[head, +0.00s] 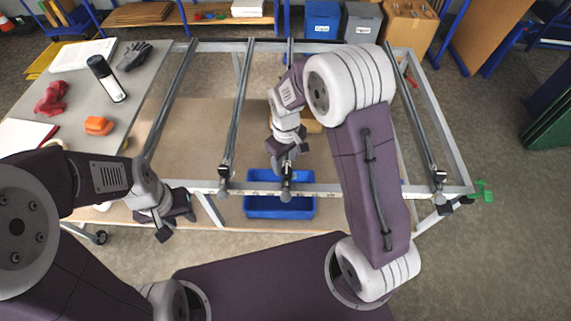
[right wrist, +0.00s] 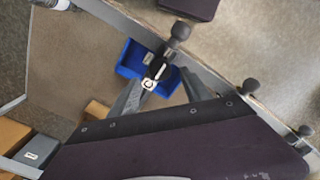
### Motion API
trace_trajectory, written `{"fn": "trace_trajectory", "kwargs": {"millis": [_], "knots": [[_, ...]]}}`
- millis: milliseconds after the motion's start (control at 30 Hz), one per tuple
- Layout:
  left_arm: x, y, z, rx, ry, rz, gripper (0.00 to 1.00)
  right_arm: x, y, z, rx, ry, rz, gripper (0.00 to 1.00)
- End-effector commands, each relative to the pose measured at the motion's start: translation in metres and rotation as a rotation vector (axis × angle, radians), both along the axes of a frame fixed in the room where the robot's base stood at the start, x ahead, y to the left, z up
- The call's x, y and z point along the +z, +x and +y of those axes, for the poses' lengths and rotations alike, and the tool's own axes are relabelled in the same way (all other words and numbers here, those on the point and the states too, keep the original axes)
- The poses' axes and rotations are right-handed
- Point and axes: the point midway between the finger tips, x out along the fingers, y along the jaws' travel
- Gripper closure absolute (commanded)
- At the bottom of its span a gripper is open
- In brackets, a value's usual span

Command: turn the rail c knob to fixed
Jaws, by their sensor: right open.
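The metal frame (head: 330,188) carries several rails, each with a dark round knob at its front end. The third rail from the left ends in a knob (head: 286,196), which also shows in the right wrist view (right wrist: 180,31). I take it as the rail c knob; no label is readable. My right gripper (head: 289,158) is open just behind this knob, above the rail end. In the right wrist view its fingers (right wrist: 160,82) stand apart on either side of a dark lever-like part with a pale round piece. My left gripper (head: 177,225) looks open and empty, in front of the frame's left part.
A blue bin (head: 262,208) sits below the front bar. Other knobs stand at the second rail (head: 223,194) and at the right rail (head: 440,204). A grey table (head: 75,110) with a glove, a spray can and red and orange pieces is at left.

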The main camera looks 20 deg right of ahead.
Motion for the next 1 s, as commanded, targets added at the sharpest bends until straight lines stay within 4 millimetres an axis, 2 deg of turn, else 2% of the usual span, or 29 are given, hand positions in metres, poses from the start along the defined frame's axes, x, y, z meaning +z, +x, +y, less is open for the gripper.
{"fn": "trace_trajectory", "kwargs": {"millis": [100,200,467,500,700,1000], "knots": [[0.004,0.000,0.000,0.000,0.000,0.000,0.64,-0.019,-0.001,0.000,0.000,0.000,0.004,0.44],[0.005,0.000,0.000,0.000,0.000,0.000,0.64,-0.028,-0.001,0.000,0.000,0.000,0.002,0.44],[0.004,0.000,0.000,0.000,0.000,0.000,0.64,-0.032,0.000,0.000,0.000,0.000,-0.001,0.44],[0.004,0.000,0.000,0.000,0.000,0.000,0.64,-0.032,0.000,0.000,0.000,0.000,-0.001,0.47],[0.004,0.000,0.000,0.000,0.000,0.000,0.64,-0.032,0.000,0.000,0.000,0.000,-0.001,1.00],[0.006,0.000,0.000,0.000,0.000,0.000,0.64,-0.031,0.000,0.000,-0.035,0.000,0.000,1.00]]}}
